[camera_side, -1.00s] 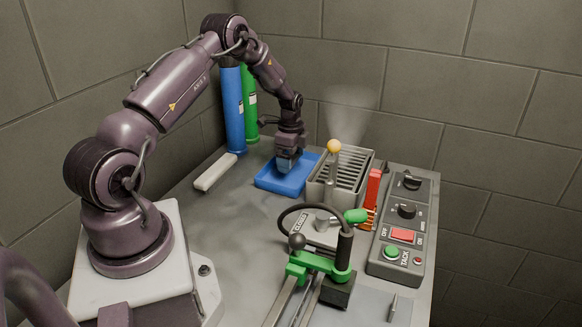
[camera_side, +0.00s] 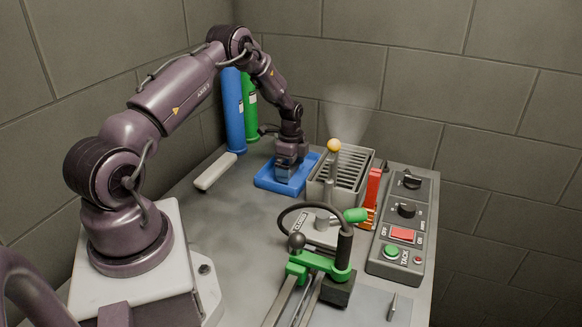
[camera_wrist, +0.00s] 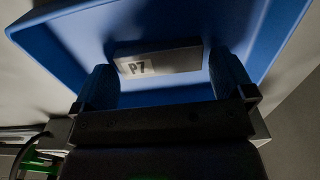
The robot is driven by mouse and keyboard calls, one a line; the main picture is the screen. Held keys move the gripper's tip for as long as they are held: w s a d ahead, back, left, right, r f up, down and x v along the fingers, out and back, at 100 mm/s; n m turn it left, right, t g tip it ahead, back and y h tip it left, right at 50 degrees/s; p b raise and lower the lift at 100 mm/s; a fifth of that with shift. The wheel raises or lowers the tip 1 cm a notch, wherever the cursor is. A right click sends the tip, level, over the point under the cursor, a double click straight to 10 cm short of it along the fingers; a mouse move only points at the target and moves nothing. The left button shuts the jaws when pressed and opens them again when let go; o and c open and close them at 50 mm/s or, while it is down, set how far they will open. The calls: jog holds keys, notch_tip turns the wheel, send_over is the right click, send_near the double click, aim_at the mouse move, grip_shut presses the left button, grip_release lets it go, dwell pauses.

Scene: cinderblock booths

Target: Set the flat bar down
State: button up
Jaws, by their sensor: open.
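The flat bar (camera_wrist: 160,61) is a grey piece marked P7. In the wrist view it lies in the blue tray (camera_wrist: 65,40), between and just beyond my two fingertips. My gripper (camera_wrist: 168,85) is open, with a blue-padded finger at each side of the bar. In the side view my gripper (camera_side: 288,172) points down into the blue tray (camera_side: 268,186), low over its floor. The bar is hidden there behind the fingers. I cannot tell whether a finger still touches the bar.
A slatted metal box (camera_side: 347,163) with a yellow-knobbed lever (camera_side: 334,146) stands right of the tray. Blue (camera_side: 232,110) and green (camera_side: 251,107) cylinders stand behind. A green clamp (camera_side: 320,263) and a control panel (camera_side: 404,225) are nearer. The table left of the clamp is clear.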

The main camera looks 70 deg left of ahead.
jog(key=d+r+n+t, duration=0.1)
jog(key=d+r, duration=0.3)
jog(key=r, duration=0.7)
jog(key=d+r+n, duration=0.1)
jog(key=d+r, duration=0.3)
jog(key=r, duration=0.7)
jog(key=s+d+r+n+t+y, duration=0.15)
jog(key=s+d+r, duration=0.25)
jog(key=d+r, duration=0.6)
jog(key=s+d+r+n+t+h, duration=0.1)
jog(key=s+d+n, duration=0.4)
jog(key=s+d, duration=0.8)
jog(key=shift+s+d+r+n+t, duration=0.2)
jog(key=shift+s+r+n+t, duration=0.25)
jog(key=shift+s+t, duration=0.7)
jog(key=shift+r+h, duration=0.15)
jog(key=shift+h, duration=0.1)
